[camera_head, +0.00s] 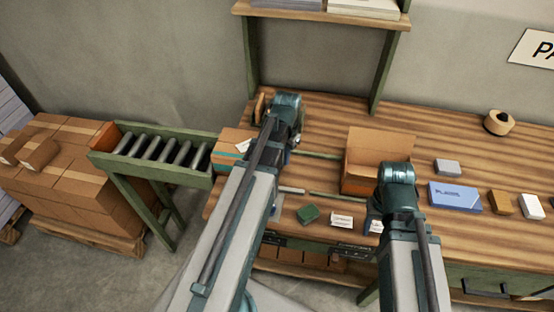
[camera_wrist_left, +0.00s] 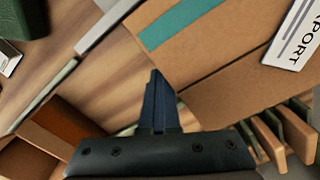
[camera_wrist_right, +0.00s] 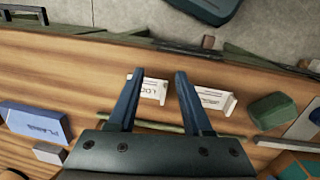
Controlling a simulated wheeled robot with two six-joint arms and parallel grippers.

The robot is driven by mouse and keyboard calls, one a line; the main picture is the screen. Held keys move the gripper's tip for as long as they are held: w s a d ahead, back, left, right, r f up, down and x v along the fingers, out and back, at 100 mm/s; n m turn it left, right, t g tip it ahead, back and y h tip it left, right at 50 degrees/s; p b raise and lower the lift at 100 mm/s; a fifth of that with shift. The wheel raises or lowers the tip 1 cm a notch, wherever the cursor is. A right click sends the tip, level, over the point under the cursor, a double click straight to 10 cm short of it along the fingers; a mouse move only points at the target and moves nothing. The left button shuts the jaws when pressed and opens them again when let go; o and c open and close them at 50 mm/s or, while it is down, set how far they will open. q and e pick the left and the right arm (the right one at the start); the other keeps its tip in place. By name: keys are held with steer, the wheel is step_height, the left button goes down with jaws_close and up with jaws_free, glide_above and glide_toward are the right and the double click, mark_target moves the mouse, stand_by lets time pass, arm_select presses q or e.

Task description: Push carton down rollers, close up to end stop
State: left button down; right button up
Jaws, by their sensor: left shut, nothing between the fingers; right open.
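The closed carton (camera_head: 231,148), brown with a teal tape band and a white label, sits at the right end of the roller conveyor (camera_head: 160,148), at the table's left edge. The conveyor's end stop is an orange plate (camera_head: 105,137) at the far left end. My left gripper (camera_head: 288,140) is beside the carton on its right, mostly hidden by its own arm in the head view. In the left wrist view its fingers (camera_wrist_left: 157,95) are together, empty, close to the carton's side (camera_wrist_left: 230,60); I cannot tell whether they touch. My right gripper (camera_wrist_right: 155,90) is open and empty above the table's front.
An open carton (camera_head: 372,160) stands mid-table. A green block (camera_head: 308,214) and small white cards (camera_head: 341,220) lie near the front edge. A blue box (camera_head: 455,197) and a tape roll (camera_head: 498,122) are to the right. The rollers left of the carton are bare.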

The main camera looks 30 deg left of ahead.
arm_select(q)
steer(key=shift+s+a, duration=0.4)
steer(key=shift+a, duration=1.1)
steer(key=shift+s+a, duration=0.45)
steer(key=shift+a, duration=1)
steer(key=shift+s+a, duration=0.4)
steer(key=shift+a, duration=1.2)
steer(key=s+a, duration=0.2)
steer(key=a, duration=0.7)
steer(key=s+a, duration=0.3)
steer(key=a, duration=0.7)
steer(key=shift+s, duration=0.25)
steer(key=shift+s+a, duration=0.65)
steer(key=shift+a, duration=1.65)
steer(key=shift+s+a, duration=0.7)
steer(key=shift+a, duration=1.55)
steer(key=shift+s+a, duration=0.65)
steer(key=shift+a, duration=1.65)
step_height(320, 180, up, 12)
steer(key=p, duration=1.2)
arm_select(e)
step_height(320, 180, up, 12)
